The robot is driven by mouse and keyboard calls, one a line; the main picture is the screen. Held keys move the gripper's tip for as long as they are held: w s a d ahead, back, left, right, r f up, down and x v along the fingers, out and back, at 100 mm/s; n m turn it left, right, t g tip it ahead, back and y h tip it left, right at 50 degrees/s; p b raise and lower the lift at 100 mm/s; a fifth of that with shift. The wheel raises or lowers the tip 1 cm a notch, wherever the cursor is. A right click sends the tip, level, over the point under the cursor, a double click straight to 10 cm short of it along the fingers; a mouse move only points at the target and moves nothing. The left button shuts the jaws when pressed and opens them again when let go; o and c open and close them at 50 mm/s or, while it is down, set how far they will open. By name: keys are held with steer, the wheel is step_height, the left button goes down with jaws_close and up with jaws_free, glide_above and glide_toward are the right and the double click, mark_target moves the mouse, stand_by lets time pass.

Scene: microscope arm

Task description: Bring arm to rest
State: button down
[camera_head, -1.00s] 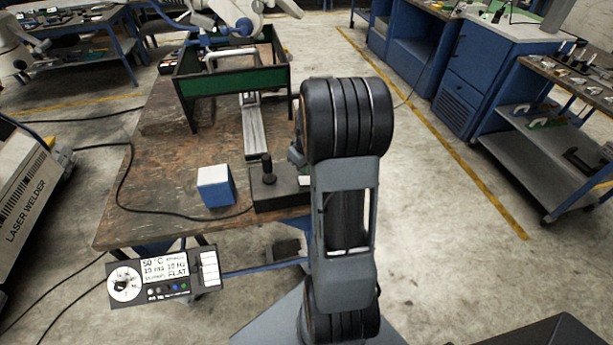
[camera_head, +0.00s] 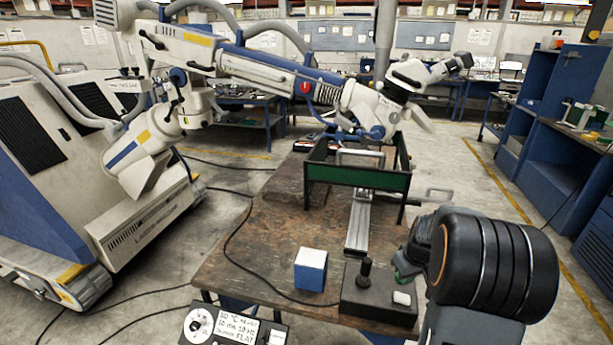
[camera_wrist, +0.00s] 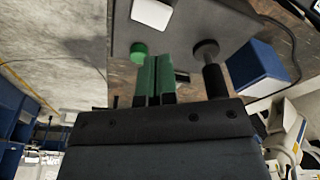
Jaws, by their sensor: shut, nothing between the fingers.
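The white-and-blue jointed arm (camera_head: 275,72) of the laser welder reaches right across the upper part of the head view, with its white microscope head (camera_head: 395,95) above a green-sided frame. A black control box (camera_head: 350,305) on the workbench carries a black joystick (camera_head: 365,272) and a white button (camera_head: 401,298). In the wrist view, my gripper (camera_wrist: 157,62) is shut and empty, its green fingertips between a round green button (camera_wrist: 139,50) and the joystick (camera_wrist: 207,58). Contact with the box cannot be told. My arm covers the box's right side in the head view.
A blue block with a white top (camera_head: 310,270) stands left of the control box. The green-sided frame (camera_head: 358,178) stands at the bench's back. The laser welder cabinet (camera_head: 150,225) is left. A display panel (camera_head: 235,328) is in front. Floor right of the bench is clear.

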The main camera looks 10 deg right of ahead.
steer(key=shift+s+a+f+m, duration=0.1)
steer(key=shift+s+m, duration=0.1)
steer(key=shift+m, duration=0.3)
steer(key=s+a+r+t, duration=0.1)
steer(key=s+a+r, duration=0.5)
steer(key=a, duration=0.4)
steer(key=s+a+r+t, duration=0.1)
steer(key=s+a+r, duration=0.4)
steer(key=a, duration=0.5)
steer(key=shift+s+a+r+t, duration=0.3)
steer(key=shift+s+r, duration=0.05)
steer(key=shift+r, duration=0.5)
